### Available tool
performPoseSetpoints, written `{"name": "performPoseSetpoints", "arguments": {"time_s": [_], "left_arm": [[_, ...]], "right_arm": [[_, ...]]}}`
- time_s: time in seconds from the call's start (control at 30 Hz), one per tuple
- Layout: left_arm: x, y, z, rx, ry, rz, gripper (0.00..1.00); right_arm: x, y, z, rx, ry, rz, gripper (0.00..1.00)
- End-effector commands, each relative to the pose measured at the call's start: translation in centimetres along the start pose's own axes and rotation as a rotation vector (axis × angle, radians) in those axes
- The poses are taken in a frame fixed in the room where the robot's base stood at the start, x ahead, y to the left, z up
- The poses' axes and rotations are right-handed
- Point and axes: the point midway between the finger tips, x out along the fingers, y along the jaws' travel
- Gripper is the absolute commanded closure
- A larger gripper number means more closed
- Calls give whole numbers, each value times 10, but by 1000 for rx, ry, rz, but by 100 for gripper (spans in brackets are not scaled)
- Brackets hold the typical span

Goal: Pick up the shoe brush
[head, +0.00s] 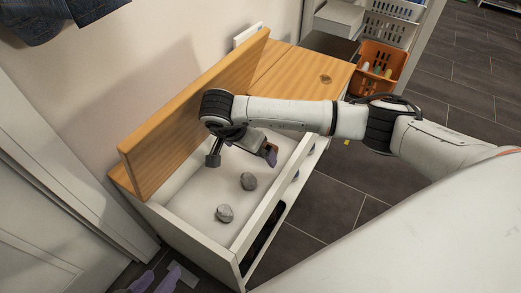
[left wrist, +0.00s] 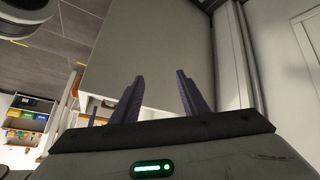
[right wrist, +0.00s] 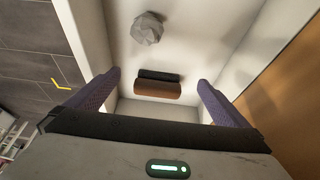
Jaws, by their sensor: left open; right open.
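The shoe brush (right wrist: 158,86), with a brown back and dark bristles, lies on the floor of the open white bin in the right wrist view. My right gripper (right wrist: 158,76) is open, its purple fingers apart on either side of the brush in that view; no contact shows. In the head view my right gripper (head: 243,158) reaches down into the bin, and the brush is hidden there.
A second wooden-topped unit (head: 300,75) is closed. An orange basket (head: 396,60) stands behind. Dark tiled floor (head: 335,210) is clear at right.

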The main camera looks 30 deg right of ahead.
Motion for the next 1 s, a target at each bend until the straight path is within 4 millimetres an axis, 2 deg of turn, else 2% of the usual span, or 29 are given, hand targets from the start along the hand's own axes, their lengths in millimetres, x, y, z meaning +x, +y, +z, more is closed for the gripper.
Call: {"name": "performPoseSetpoints", "arguments": {"time_s": [0.13,0.37,0.47,0.57,0.7,1.0], "left_arm": [[0,3,-3,-5,22,11,60],[0,5,-6,-10,34,20,60],[2,6,-6,-14,41,26,60],[5,7,-4,-22,55,39,60],[-1,14,-17,-29,101,63,60],[-8,19,-25,-32,128,76,60]], "right_arm": [[11,0,-22,3,-1,-1,0],[16,0,-37,1,-2,-1,0],[22,0,-49,4,-2,-1,0],[45,0,-44,1,-6,2,0],[64,0,-45,2,-4,-1,0],[70,0,-46,0,-3,-2,0]]}}
